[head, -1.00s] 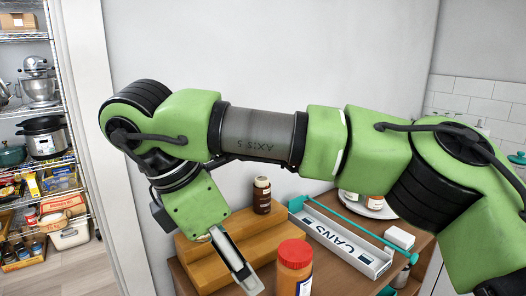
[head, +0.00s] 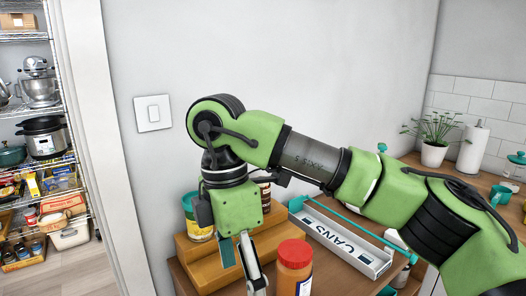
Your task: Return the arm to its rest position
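My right arm comes in from the right and reaches across the front of the wall, bent down at the wrist. My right gripper (head: 239,266) points down over the wooden tiered stand (head: 201,263), left of a jar with a red lid (head: 295,266). Its two fingers look apart, a dark one on the left and a pale one on the right, with nothing seen between them. The fingertips are near the bottom of the picture. My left gripper is not in view.
A yellow-labelled jar (head: 198,222) and a partly hidden brown bottle (head: 265,192) stand on the tiered stand. A CANS tray (head: 345,249) lies to its right. A potted plant (head: 434,152) and paper roll (head: 472,150) stand behind. A wire rack (head: 22,116) holds goods at far left.

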